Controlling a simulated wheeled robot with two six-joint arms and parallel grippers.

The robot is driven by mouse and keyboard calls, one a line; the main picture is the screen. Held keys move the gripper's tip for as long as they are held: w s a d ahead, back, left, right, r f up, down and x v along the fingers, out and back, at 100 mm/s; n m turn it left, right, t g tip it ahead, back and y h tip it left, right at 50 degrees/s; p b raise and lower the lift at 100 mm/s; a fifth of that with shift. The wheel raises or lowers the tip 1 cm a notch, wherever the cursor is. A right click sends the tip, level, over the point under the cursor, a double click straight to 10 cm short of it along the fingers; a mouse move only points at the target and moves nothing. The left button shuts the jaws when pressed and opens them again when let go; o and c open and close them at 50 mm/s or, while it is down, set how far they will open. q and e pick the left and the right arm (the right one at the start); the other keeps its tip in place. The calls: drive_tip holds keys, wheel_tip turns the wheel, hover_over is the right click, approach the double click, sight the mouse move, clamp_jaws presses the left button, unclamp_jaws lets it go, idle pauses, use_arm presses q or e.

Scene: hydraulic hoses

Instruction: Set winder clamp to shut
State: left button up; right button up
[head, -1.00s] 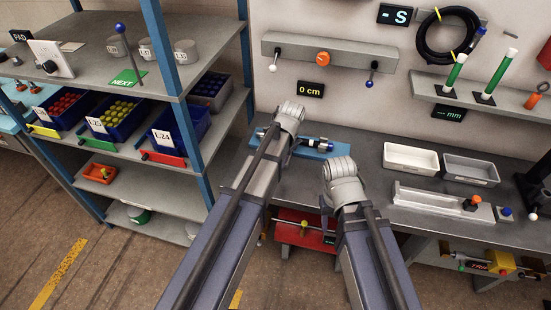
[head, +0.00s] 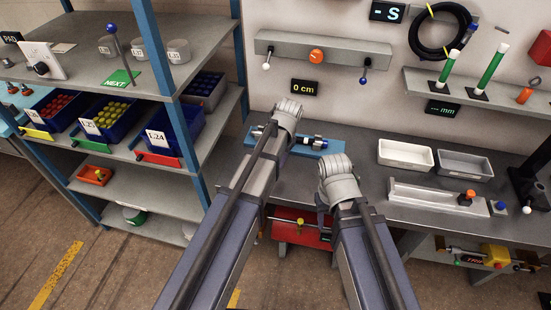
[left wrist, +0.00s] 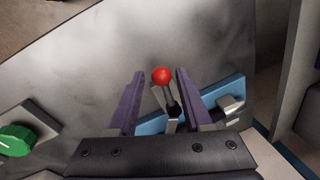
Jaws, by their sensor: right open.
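In the left wrist view, a lever with a red ball (left wrist: 162,76) stands up from a blue base (left wrist: 152,124) with a silver block at its right end. My left gripper (left wrist: 160,73) is open, its purple fingers on either side of the lever, with gaps showing. I cannot tell for sure that this lever is the winder clamp. In the head view, a blue fixture (head: 325,147) with metal parts lies on the bench, partly hidden behind my left wrist. My right gripper (head: 325,220) is open, mostly hidden below its grey wrist, over the bench's front edge.
A green knob (left wrist: 15,139) on a grey block is left of the lever. A wall bar (head: 290,46) carries an orange knob and two levers above a 0 cm display (head: 305,87). A white tray (head: 405,154) stands right on the bench. A red unit (head: 290,228) is below the bench.

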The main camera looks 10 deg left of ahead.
use_arm(q)
drive_tip(key=shift+o, duration=0.6)
drive_tip(key=shift+r, duration=0.1)
wheel_tip(320, 180, up, 8)
drive_tip(key=d+p, duration=0.1)
drive_tip(key=p, duration=0.6)
drive_tip(key=shift+s+d+f+p, duration=0.2)
drive_tip(key=shift+s+f+p, duration=0.05)
drive_tip(key=shift+s+p, duration=0.1)
drive_tip(key=s+d, duration=0.3)
drive_tip(key=s, duration=0.6)
drive_tip(key=s+d+f+g, duration=0.1)
drive_tip(key=s+d, duration=0.2)
drive_tip(key=s, duration=0.7)
drive_tip(key=shift+h+b, duration=0.4)
